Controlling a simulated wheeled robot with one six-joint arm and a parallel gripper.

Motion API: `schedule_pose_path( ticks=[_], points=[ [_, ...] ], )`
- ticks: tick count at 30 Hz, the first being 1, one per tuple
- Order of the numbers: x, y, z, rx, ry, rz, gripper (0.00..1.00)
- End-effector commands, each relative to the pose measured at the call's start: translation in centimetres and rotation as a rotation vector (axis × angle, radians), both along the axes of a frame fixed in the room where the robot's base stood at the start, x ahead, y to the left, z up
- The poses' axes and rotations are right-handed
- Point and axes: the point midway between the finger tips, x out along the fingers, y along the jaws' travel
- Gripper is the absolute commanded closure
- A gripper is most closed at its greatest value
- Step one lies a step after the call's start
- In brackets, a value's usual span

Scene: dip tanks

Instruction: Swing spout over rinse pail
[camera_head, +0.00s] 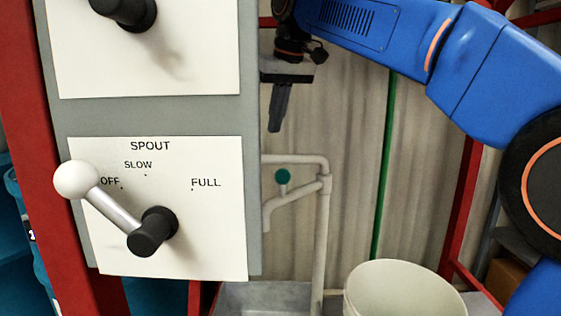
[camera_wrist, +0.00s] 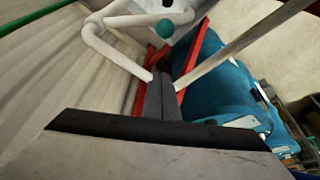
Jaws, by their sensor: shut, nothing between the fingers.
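The spout (camera_head: 290,205) is a white pipe branching from an upright white pipe, its open end bent down to the left, above a grey metal basin. A teal knob (camera_head: 283,177) sits just above it. The rinse pail (camera_head: 405,290) is a pale, round, open bucket at the bottom, right of the pipe and partly cut off. My gripper (camera_head: 275,128) points down, shut and empty, above the pipe's horizontal run and apart from the spout. In the wrist view the dark fingers (camera_wrist: 163,82) are closed, with white pipe (camera_wrist: 112,50) and the teal knob (camera_wrist: 165,28) beyond.
The grey control panel (camera_head: 255,200) stands close on the left. Its SPOUT lever (camera_head: 112,203) has a white ball and points to OFF. The grey basin (camera_head: 265,298) lies below the spout. A red frame post (camera_head: 465,200) and green line (camera_head: 384,170) stand right.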

Motion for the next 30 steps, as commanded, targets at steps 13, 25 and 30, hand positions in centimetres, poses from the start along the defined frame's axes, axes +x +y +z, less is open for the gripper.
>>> schedule_pose_path(
  ticks=[13,25,30],
  points=[
    [0.3,0.2,-1.1,-0.001,0.002,0.000,1.00],
    [2.2,1.4,-7.4,-0.002,0.003,0.000,1.00],
    [2.5,1.5,-9.6,0.001,-0.001,0.000,1.00]
  ],
)
